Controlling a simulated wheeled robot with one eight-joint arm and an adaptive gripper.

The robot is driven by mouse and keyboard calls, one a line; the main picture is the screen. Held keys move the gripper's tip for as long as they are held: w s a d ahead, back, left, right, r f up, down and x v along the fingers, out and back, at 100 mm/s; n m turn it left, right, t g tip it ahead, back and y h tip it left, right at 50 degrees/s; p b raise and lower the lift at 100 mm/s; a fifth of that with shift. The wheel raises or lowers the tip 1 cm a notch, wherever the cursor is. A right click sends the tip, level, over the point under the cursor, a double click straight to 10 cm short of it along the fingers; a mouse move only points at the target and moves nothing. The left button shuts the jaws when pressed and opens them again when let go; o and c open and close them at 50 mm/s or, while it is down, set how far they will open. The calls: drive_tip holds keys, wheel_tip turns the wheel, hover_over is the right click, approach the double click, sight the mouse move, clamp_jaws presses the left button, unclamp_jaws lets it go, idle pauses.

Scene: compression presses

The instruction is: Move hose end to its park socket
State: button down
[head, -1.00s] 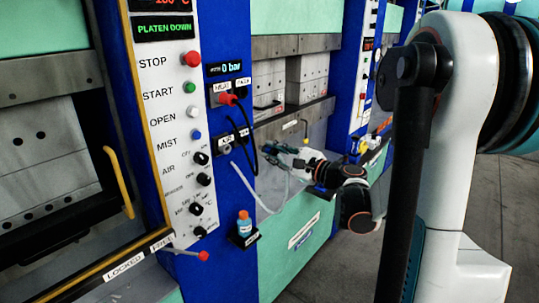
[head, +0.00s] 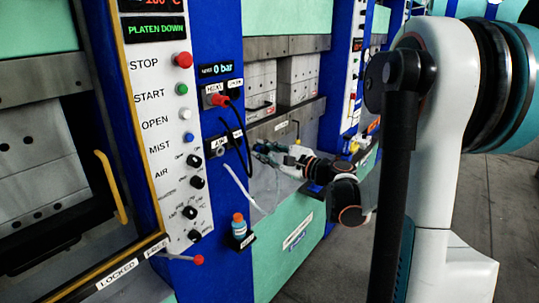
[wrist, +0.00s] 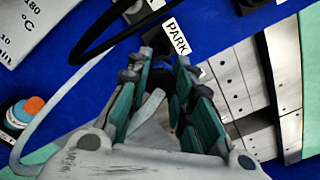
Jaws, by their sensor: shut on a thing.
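My gripper (head: 262,150) is in front of the blue column, at the right of the lower connection box (head: 217,144). In the wrist view my gripper (wrist: 152,72) has its teal-padded fingers closed in on a pale grey piece (wrist: 150,106), seemingly the hose end, mostly hidden between them. The pale hose (head: 241,186) hangs in a loop beside the column. It also shows in the wrist view (wrist: 58,103), running behind the left finger. A white PARK label (wrist: 176,36) on the blue column lies just beyond the fingertips. The socket opening itself is not clear.
A red connector (head: 221,99) with a looping black hose (head: 242,128) is plugged in above. The button panel (head: 170,130) is to the left, the steel press blocks (head: 297,75) to the right.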

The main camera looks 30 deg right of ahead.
sight(250, 147)
drive_tip(key=shift+x, duration=1.8)
drive_tip(key=shift+b+x, duration=0.45)
drive_tip(key=shift+x, duration=1.15)
idle(0.6)
drive_tip(key=c, duration=1.3)
unclamp_jaws()
drive_tip(key=v, duration=1.2)
